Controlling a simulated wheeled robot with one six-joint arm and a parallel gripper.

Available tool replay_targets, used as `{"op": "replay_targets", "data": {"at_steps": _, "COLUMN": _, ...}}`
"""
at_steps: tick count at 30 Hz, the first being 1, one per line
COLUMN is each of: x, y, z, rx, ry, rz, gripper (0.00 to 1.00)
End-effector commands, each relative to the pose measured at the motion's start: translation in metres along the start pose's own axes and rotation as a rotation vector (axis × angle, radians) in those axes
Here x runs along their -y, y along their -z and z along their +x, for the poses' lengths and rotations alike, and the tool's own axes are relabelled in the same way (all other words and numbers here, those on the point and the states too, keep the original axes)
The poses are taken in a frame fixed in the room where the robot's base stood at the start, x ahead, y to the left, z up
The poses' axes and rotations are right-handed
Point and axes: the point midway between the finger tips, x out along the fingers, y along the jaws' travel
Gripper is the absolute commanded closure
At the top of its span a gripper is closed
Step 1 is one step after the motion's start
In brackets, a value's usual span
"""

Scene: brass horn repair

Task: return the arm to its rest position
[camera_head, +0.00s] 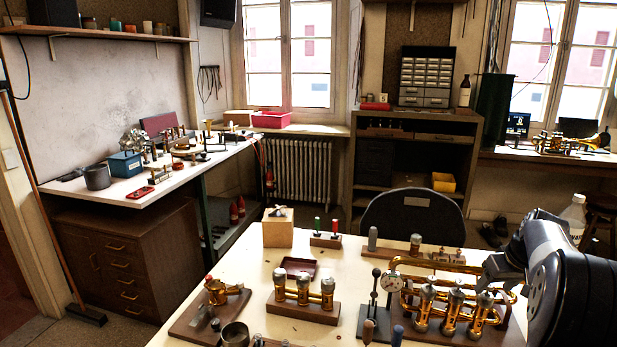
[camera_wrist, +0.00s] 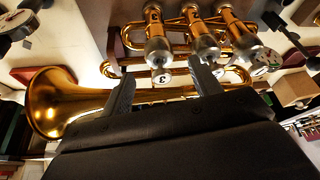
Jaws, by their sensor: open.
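My arm comes in at the right edge of the head view, dark and bent over the white bench (camera_head: 235,290). The end of my gripper is hard to make out there. In the wrist view my gripper (camera_wrist: 163,82) is open, its two dark fingers apart with nothing clamped between them. Beyond the fingers lies a brass horn (camera_wrist: 55,100), with its bell at the left and several valves at the top. I cannot tell whether the fingers touch it. The horn's valves and tubing also show in the head view (camera_head: 455,305), left of my arm.
A dial gauge (camera_head: 391,281) stands beside the horn. A valve block (camera_head: 303,305), a dark red tray (camera_head: 299,267) and a wooden block (camera_head: 278,230) lie on the bench. A white bottle (camera_head: 574,215) stands behind my arm. A black chair (camera_head: 412,215) is beyond the bench.

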Motion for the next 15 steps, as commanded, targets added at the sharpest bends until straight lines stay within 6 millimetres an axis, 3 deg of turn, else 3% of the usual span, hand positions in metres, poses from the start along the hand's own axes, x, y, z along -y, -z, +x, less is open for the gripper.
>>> {"op": "replay_targets", "data": {"at_steps": 6, "x": -0.001, "y": 0.000, "z": -0.036, "rx": 0.000, "ry": -0.001, "rz": 0.002, "gripper": 0.41}}
{"op": "replay_targets", "data": {"at_steps": 15, "x": 0.000, "y": 0.000, "z": -0.054, "rx": 0.001, "ry": 0.000, "rz": 0.003, "gripper": 0.41}}
